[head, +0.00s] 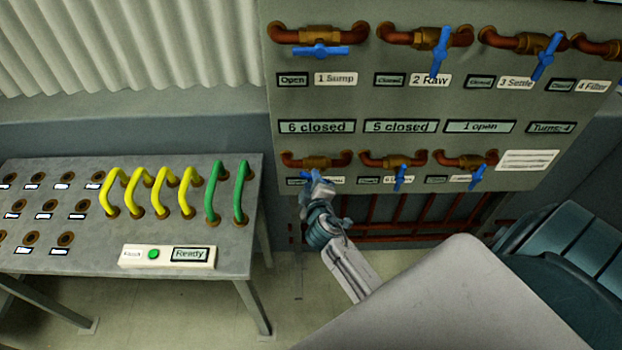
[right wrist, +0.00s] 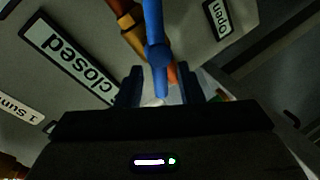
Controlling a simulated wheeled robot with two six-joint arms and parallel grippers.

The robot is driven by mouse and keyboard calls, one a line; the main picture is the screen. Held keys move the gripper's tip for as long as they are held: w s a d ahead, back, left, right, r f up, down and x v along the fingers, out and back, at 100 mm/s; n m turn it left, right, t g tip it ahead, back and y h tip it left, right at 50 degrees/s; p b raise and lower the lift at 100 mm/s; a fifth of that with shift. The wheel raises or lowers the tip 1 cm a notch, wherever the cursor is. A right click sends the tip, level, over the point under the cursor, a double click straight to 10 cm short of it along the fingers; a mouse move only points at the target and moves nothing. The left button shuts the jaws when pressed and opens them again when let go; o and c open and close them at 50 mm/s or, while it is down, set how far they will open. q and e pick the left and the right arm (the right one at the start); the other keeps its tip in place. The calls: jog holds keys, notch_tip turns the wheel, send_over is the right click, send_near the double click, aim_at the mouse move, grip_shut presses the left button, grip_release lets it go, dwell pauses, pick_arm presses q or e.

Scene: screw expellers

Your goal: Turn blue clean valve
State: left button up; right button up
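My right gripper (head: 318,184) is at the lower-left valve (head: 316,161) of the panel, partly covering its blue handle (head: 305,178). In the right wrist view the blue handle (right wrist: 155,50) reaches down between the two fingers of my right gripper (right wrist: 160,88). The fingers are apart, with a gap on each side of the handle. Two more lower valves with blue handles (head: 399,177) (head: 477,176) are to the right. The lower-row name labels are too small to read, so I cannot tell which is the clean valve. My left gripper is not in view.
The panel (head: 420,105) has an upper row of blue-handled valves (head: 320,51) and displays reading 6 closed, 5 closed, 1 open. A metal table (head: 100,235) with yellow and green hoses and a green button stands at left. Red pipes run below the panel.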

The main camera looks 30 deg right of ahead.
jog(key=b+v, duration=0.1)
jog(key=v, duration=0.7)
jog(key=shift+b, duration=0.35)
jog(key=shift+s+a, duration=0.1)
jog(key=s+a+b, duration=0.1)
jog(key=s+a, duration=0.3)
jog(key=s, duration=0.3)
jog(key=shift+a+f, duration=0.15)
